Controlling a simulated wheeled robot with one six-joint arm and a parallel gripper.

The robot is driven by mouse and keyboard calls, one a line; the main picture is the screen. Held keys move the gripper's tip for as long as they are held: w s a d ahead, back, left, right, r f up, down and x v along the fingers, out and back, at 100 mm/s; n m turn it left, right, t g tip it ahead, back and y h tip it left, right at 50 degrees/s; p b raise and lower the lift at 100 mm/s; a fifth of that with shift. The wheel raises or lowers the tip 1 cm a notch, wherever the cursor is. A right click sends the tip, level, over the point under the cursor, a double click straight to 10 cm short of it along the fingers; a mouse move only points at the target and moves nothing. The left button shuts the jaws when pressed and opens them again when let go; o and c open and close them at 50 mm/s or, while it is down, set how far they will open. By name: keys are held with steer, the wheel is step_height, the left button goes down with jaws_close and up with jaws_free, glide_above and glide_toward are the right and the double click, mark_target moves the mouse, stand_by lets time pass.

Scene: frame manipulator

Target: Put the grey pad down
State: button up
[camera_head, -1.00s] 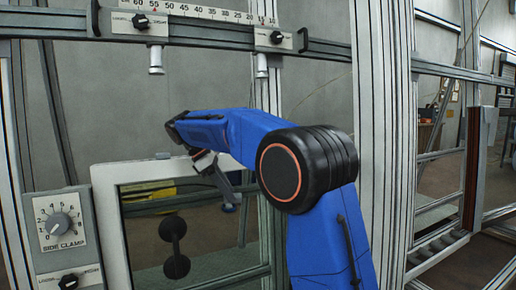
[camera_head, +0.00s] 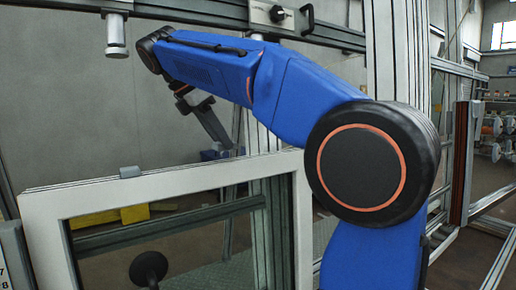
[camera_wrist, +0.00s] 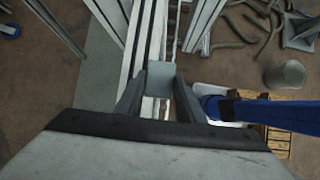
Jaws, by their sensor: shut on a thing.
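My gripper (camera_wrist: 158,92) is shut on the grey pad (camera_wrist: 160,76), a small light grey block between its two dark fingers in the wrist view. In the head view my gripper (camera_head: 215,130) points down and to the right, above the white-framed window (camera_head: 160,188). The held pad cannot be made out there.
A metal beam with a black knob (camera_head: 278,14) and a hanging cylinder (camera_head: 116,38) crosses above. Aluminium uprights (camera_head: 390,60) stand behind my arm. In the wrist view a grey bin (camera_wrist: 286,75) and a wooden pallet (camera_wrist: 278,140) stand on the floor at right.

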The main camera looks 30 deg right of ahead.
steer(key=w+d, duration=0.1)
steer(key=d, duration=0.4)
steer(key=w+d, duration=0.2)
steer(key=d, duration=0.3)
steer(key=w+d, duration=0.2)
steer(key=d, duration=0.3)
steer(key=shift+w+d, duration=0.1)
steer(key=shift+d, duration=0.25)
steer(key=shift+f, duration=1.75)
steer(key=shift+f, duration=0.5)
steer(key=o, duration=1.1)
steer(key=shift+o, duration=0.2)
steer(key=shift+r, duration=0.1)
steer(key=shift+r, duration=0.25)
steer(key=v, duration=1.2)
steer(key=shift+r, duration=0.15)
